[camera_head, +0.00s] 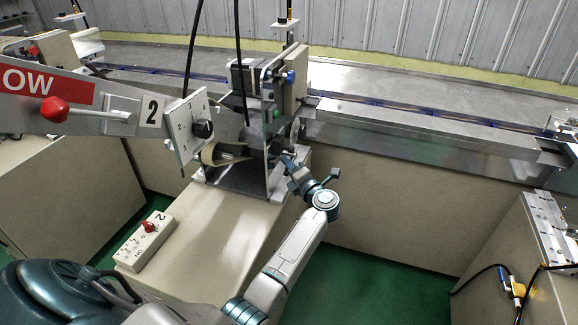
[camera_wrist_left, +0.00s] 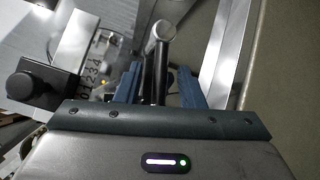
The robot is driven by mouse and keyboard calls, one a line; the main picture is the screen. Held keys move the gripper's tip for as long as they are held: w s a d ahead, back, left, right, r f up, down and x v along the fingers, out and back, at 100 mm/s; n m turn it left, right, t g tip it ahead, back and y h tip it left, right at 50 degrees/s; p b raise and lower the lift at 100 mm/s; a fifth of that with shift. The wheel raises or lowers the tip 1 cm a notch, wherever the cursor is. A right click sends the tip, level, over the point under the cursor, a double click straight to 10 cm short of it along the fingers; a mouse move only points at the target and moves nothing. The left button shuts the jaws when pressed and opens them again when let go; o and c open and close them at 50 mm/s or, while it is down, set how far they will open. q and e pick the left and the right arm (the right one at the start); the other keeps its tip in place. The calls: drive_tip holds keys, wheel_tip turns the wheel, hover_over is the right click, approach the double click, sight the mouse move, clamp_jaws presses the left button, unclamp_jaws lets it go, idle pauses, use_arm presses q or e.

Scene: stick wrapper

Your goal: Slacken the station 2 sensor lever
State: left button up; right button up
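My left gripper (camera_head: 312,182) is at the right side of this plate, close to small dark parts there. In the left wrist view my left gripper (camera_wrist_left: 160,88) has its two blue fingers apart. A dark lever with a rounded grey end (camera_wrist_left: 160,32) shows between and beyond the fingers; it looks like the sensor lever. I cannot tell whether a finger touches it. In the head view the lever is not clearly told apart. My right gripper is not in view.
A black knob (camera_wrist_left: 28,85) and a numbered scale (camera_wrist_left: 93,75) are left of the fingers. A control box with a red knob (camera_head: 147,240) lies on the beige cabinet (camera_head: 215,240). A conveyor rail (camera_head: 420,125) runs behind. Black cables hang above the station.

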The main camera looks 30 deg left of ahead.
use_arm(q)
drive_tip(key=shift+a, duration=0.15)
clamp_jaws()
drive_tip(key=shift+f, duration=0.1)
